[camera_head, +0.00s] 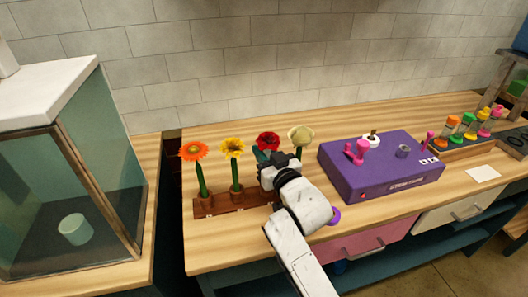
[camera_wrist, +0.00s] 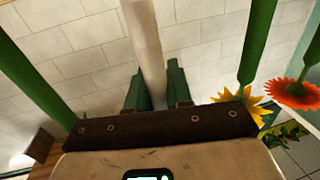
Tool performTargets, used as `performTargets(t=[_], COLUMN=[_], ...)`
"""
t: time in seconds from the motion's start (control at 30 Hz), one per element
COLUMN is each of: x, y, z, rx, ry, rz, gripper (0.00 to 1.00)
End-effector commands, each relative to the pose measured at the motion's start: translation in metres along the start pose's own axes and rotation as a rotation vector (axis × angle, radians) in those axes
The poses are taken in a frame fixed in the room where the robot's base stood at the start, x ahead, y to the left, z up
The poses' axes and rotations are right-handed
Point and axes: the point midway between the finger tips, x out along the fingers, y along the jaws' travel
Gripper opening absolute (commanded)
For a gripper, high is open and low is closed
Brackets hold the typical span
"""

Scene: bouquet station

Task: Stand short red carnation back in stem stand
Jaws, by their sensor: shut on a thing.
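The red carnation (camera_head: 268,140) shows just above my gripper (camera_head: 268,158) in the head view. In the wrist view my gripper (camera_wrist: 158,88) has its green fingers closed around a pale upright stem (camera_wrist: 145,45), which lines up with the carnation. Its bloom is out of that view. The brown wooden stem stand (camera_head: 222,206) lies on the bench, its right part hidden behind my gripper and arm. I cannot tell whether the carnation's lower end is in the stand.
An orange flower (camera_head: 193,152) and a yellow flower (camera_head: 232,147) stand upright in the stand, left of my gripper. A cream flower (camera_head: 300,138) stands close on its right. A purple box (camera_head: 385,165) sits farther right. A glass-fronted case (camera_head: 75,185) stands left, across a gap.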

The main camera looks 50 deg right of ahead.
Motion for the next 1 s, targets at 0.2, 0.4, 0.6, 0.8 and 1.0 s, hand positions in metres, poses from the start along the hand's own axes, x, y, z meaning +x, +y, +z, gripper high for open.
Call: performTargets(t=[0.2,0.4,0.6,0.8,1.0], x=[0.0,0.0,0.0,0.0,0.0], y=[0.0,0.0,0.0,0.0,0.0001], z=[-0.0002,0.0018,0.0065,0.0074,0.0072], rx=[0.0,0.0,0.0,0.0,0.0], ry=[0.0,0.0,0.0,0.0,0.0], rz=[0.0,0.0,0.0,0.0,0.0], gripper=[0.0,0.0,0.0,0.0,0.26])
